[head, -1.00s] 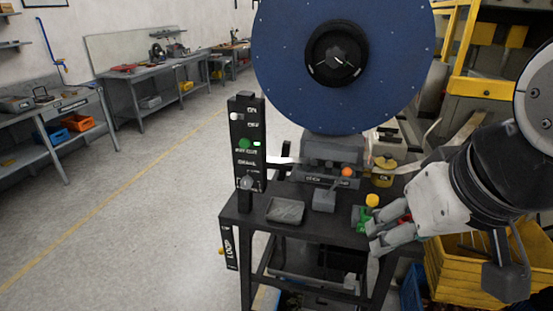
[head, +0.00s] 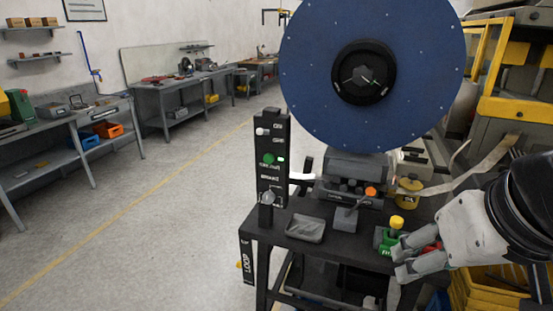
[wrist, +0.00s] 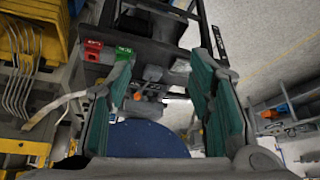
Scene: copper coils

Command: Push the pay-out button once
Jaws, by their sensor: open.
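A dark upright control panel (head: 272,190) stands at the bench's left corner in the head view. Its round green button (head: 268,159) sits at mid-height above small lettering that seems to read PAY OUT. A white switch is above it and a grey knob (head: 267,198) below. My gripper (head: 408,262) is at the right front of the bench, well right of the panel and lower than the button. In the wrist view my gripper (wrist: 160,100) is open and empty, its teal pads apart. I cannot make out the button in the wrist view.
A large blue reel (head: 315,75) stands above the bench. A yellow crate is at lower right. Floor at left is clear.

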